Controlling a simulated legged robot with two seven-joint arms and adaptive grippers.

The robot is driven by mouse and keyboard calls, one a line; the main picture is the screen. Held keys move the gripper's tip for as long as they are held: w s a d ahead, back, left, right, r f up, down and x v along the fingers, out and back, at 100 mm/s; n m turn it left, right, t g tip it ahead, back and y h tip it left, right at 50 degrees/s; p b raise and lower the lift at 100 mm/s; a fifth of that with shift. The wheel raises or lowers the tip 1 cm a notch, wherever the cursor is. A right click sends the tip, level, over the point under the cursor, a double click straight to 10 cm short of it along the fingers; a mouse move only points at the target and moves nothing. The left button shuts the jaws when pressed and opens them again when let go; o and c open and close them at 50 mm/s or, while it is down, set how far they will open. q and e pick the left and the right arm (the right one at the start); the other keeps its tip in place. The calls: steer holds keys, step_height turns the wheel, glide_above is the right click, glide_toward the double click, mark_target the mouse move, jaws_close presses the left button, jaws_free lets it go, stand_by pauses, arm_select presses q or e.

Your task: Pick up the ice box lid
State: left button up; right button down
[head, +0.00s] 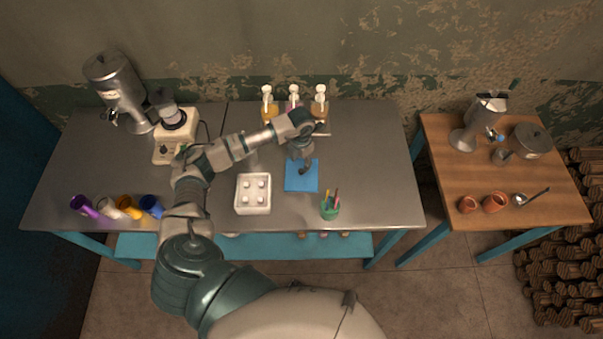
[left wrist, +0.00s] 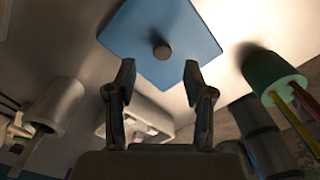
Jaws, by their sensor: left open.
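The ice box lid (head: 311,183) is a flat blue square near the middle of the grey table. In the left wrist view the lid (left wrist: 135,32) shows a dark round knob (left wrist: 162,50) at its centre. My left gripper (head: 304,168) is above the lid, hiding its knob in the head view. In the left wrist view the left gripper (left wrist: 158,72) has its two fingers apart, with the knob just beyond the gap between them. Nothing is held. My right gripper is not in view.
A white tray with several round wells (head: 253,209) stands left of the lid. A green cup (head: 330,212) with straws or sticks stands front right. Pump bottles (head: 294,110) stand behind. Colored cups (head: 151,206) lie at front left. The table's right end is clear.

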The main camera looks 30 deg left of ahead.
mark_target(301, 170)
arm_select(q)
steer(key=shift+s+f, duration=0.15)
steer(key=shift+f, duration=0.25)
step_height(301, 170, down, 4)
steer(key=shift+d+r+p, duration=0.1)
steer(key=shift+r+p, duration=0.05)
steer(key=shift+p, duration=0.5)
steer(key=shift+f, duration=0.35)
jaws_close()
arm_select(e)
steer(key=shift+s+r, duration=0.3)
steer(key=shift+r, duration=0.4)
